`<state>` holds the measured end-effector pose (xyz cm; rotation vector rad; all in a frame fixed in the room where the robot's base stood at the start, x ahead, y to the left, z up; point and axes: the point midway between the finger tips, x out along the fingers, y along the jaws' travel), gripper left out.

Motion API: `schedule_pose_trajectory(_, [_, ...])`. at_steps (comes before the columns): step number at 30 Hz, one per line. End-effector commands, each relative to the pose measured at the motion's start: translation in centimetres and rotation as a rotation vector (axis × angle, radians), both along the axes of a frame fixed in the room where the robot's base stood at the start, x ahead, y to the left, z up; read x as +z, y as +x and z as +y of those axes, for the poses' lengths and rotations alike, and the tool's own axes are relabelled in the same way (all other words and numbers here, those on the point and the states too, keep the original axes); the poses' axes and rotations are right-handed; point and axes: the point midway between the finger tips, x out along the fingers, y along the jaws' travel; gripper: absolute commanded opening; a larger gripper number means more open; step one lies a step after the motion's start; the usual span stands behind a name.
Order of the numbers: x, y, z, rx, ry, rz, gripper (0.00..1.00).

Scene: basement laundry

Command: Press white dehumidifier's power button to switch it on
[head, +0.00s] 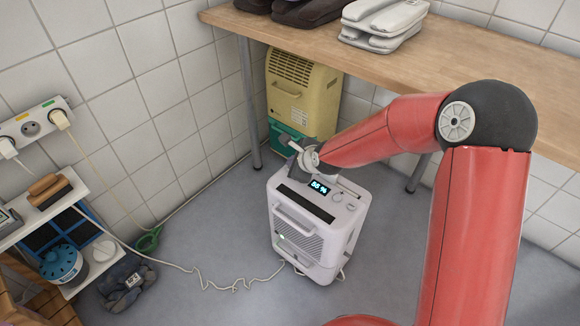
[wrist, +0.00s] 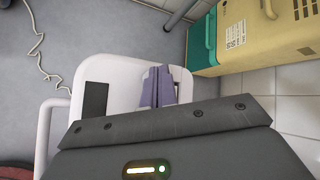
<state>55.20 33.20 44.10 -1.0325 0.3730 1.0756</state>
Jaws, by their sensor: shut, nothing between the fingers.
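Round controls (head: 337,197) sit right of the display; I cannot tell which control is the power button. My gripper (head: 290,142) is over the back of its top, partly hidden by the arm. In the wrist view its fingers (wrist: 158,86) are shut together, empty, above the white top (wrist: 122,100). I cannot tell whether the tips touch it.
A tan and green appliance (head: 300,85) stands behind, under the wooden bench (head: 400,50) with shoes on it. A pale cord (head: 205,283) crosses the floor at left. A wall socket strip (head: 35,125) and low shelf (head: 60,200) are at left.

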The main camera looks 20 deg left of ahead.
Motion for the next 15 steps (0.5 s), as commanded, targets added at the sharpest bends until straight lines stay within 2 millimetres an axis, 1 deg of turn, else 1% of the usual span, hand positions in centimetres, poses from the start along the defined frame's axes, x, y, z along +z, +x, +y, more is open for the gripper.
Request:
schedule_pose_trajectory(8, [0.1, 0.0, 0.0, 0.000, 0.000, 0.000, 0.00])
schedule_pose_trajectory(11, [0.7, 0.0, 0.0, 0.000, 0.000, 0.000, 0.00])
schedule_pose_trajectory(15, [2.1, 0.0, 0.0, 0.000, 0.000, 0.000, 0.00])
